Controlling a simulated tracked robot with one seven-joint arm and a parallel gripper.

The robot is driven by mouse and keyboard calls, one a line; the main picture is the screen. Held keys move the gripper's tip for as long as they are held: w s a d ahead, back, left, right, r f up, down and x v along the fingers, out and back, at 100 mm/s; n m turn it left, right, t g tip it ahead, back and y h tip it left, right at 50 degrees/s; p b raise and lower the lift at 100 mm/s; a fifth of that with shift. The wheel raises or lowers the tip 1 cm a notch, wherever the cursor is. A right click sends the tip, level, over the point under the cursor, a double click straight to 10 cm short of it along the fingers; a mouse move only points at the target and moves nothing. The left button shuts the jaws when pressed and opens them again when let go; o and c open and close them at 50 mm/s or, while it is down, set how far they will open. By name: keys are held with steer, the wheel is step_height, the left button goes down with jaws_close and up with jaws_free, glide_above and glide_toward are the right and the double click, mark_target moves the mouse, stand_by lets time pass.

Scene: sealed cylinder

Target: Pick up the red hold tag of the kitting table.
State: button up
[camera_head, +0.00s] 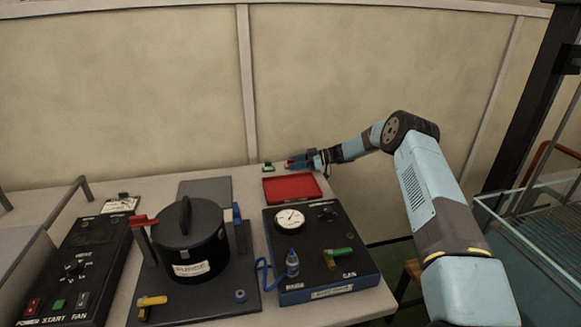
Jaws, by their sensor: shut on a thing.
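My gripper (301,160) is at the far end of the table, just behind the red tray. It is shut on a small red thing, the red hold tag (290,162), at its fingertips. The tag is small and partly hidden by the fingers. I cannot tell whether it touches the table top. A small green and white tag (267,167) lies on the table just left of my gripper. The kitting table (160,191) is pale and carries the equipment.
The shallow red tray (291,188) lies in front of my gripper. A control panel (75,270) is at left. A wall is close behind.

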steer(key=shift+c, duration=1.3)
step_height(320, 180, up, 18)
